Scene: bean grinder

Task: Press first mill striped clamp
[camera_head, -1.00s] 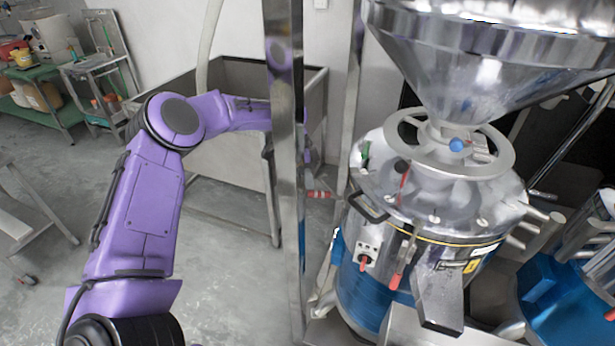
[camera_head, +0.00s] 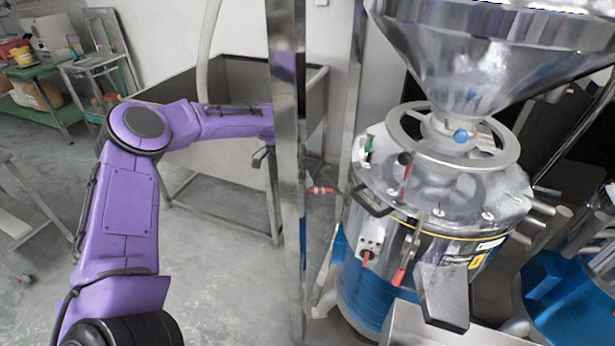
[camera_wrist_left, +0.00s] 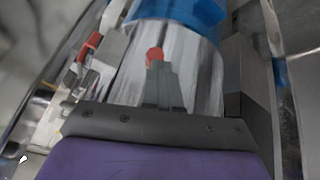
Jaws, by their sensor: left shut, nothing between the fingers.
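The first mill (camera_head: 440,200) is a shiny steel drum with a blue lower band, right of centre in the head view. A clamp with a red handle (camera_head: 400,275) hangs on its front side. A small red-and-white handle (camera_head: 320,190) shows left of the mill, by the steel post; I cannot tell which clamp is the striped one. My left arm reaches behind the post, which hides most of the gripper. In the left wrist view my left gripper (camera_wrist_left: 162,68) is shut and empty, before a steel cylinder with a round red knob (camera_wrist_left: 154,54). A red-handled part (camera_wrist_left: 90,45) is at left. Contact is unclear.
The upright steel post (camera_head: 288,180) stands between my view and the left hand. A steel bin (camera_head: 235,85) is behind my arm. A large funnel hopper (camera_head: 480,60) overhangs the mill. A second blue machine (camera_head: 560,290) is at right.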

